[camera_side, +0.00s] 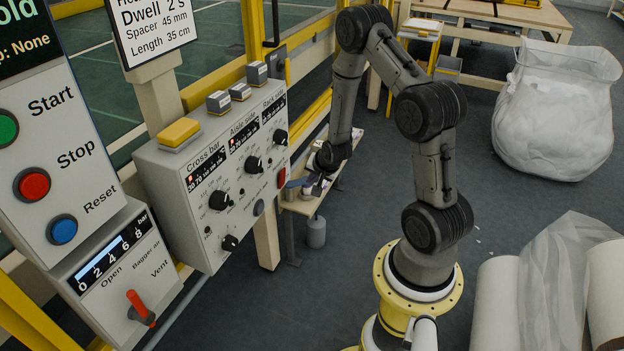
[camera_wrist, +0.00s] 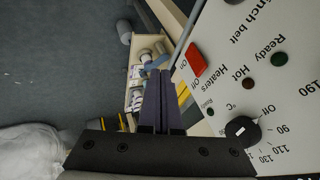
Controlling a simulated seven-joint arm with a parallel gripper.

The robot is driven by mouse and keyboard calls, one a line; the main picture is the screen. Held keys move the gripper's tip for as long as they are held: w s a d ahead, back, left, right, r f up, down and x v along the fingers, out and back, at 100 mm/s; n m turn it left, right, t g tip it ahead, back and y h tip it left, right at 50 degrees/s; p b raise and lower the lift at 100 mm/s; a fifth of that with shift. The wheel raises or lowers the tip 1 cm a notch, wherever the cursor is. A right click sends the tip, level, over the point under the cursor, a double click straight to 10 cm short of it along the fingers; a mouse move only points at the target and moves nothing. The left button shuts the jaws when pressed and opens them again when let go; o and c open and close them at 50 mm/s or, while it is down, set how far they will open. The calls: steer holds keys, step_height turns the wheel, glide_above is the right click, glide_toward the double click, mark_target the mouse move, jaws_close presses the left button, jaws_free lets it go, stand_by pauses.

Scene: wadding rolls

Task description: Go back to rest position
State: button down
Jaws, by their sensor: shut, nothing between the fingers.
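My gripper (camera_side: 316,184) is at the right end of the grey control panel (camera_side: 180,195) in the side view, over or beside a small wooden stand (camera_side: 303,206). I cannot tell its exact distance from either. In the wrist view my gripper (camera_wrist: 160,74) points up the picture with its two dark fingers together and nothing between them. The panel face (camera_wrist: 250,50), with a red switch (camera_wrist: 195,60) and a black knob (camera_wrist: 242,131), fills the right side of that view. Beyond the fingertips lies the stand with small items on it (camera_wrist: 145,65).
A white bag of wadding (camera_side: 555,125) stands at the back right. White rolls (camera_side: 500,305) and clear film lie at the front right. A wooden table (camera_side: 490,12) is at the back. Yellow framing runs behind the panel. Floor between my arm and the bag is mostly clear.

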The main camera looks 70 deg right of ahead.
stand_by(0.3)
steer(key=w+a+r+n+t, duration=0.15)
steer(key=w+a+r, duration=0.25)
steer(key=r, duration=0.5)
steer(key=w+a+r+n+t, duration=0.1)
steer(key=w+a+r+t, duration=0.3)
steer(key=r, duration=0.5)
steer(key=s+a+r+n+y, duration=0.2)
steer(key=a+r+n, duration=0.2)
steer(key=a+r, duration=0.65)
steer(key=s+a+r+n+y, duration=0.2)
steer(key=s+a+r+n, duration=0.35)
steer(key=s, duration=0.45)
steer(key=s+f+n+g, duration=0.2)
steer(key=s, duration=0.5)
steer(key=s+a+f+n+g, duration=0.1)
steer(key=s+f+n+g, duration=0.1)
steer(key=s, duration=0.4)
steer(key=shift+s+a+f+n+g, duration=0.25)
steer(key=shift+s+f+n+g, duration=0.2)
steer(key=shift+g, duration=0.2)
